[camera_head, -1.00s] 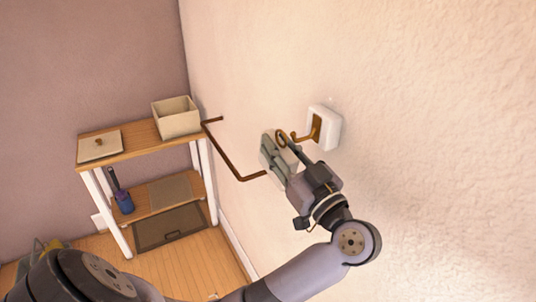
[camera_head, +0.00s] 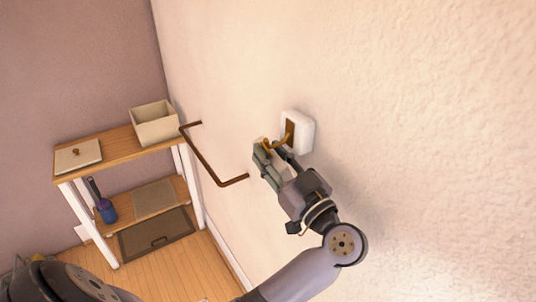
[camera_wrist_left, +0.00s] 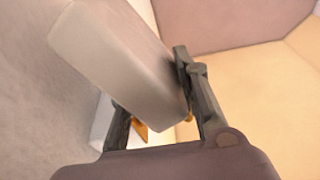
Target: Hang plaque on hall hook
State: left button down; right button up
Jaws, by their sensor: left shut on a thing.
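The plaque (camera_head: 264,166), a grey-green slab, is held in my left gripper (camera_head: 279,160), close to the pale wall. In the left wrist view, the plaque (camera_wrist_left: 115,55) shows as a thick grey block between the two fingers of the gripper (camera_wrist_left: 160,112). The brass hook (camera_head: 289,133) sticks out from a white wall mount (camera_head: 306,132). The plaque's brass ring meets the hook's tip in the head view; I cannot tell whether it is around the hook or only beside it. Brass bits (camera_wrist_left: 140,129) show below the plaque in the wrist view. My right gripper is out of view.
A brown bent rail (camera_head: 206,166) is fixed to the wall left of the plaque. A wooden shelf unit (camera_head: 112,148) stands in the corner, bearing an open cream box (camera_head: 155,127) and a flat lidded piece (camera_head: 78,156). The wall right of the hook is bare.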

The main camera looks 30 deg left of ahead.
aim_at(285, 172)
pick_arm(q)
jog(key=shift+w+d+r, duration=0.15)
jog(key=shift+r, duration=0.05)
jog(key=c, duration=1.4)
grip_release()
jog(key=shift+d, duration=0.1)
jog(key=shift+c, duration=0.2)
jog(key=shift+o, duration=1.4)
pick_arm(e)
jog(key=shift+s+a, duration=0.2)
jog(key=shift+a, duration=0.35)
pick_arm(q)
jog(key=shift+f, duration=0.15)
jog(key=v, duration=0.6)
jog(key=shift+s+d, duration=0.55)
jog(key=shift+a+f, duration=0.1)
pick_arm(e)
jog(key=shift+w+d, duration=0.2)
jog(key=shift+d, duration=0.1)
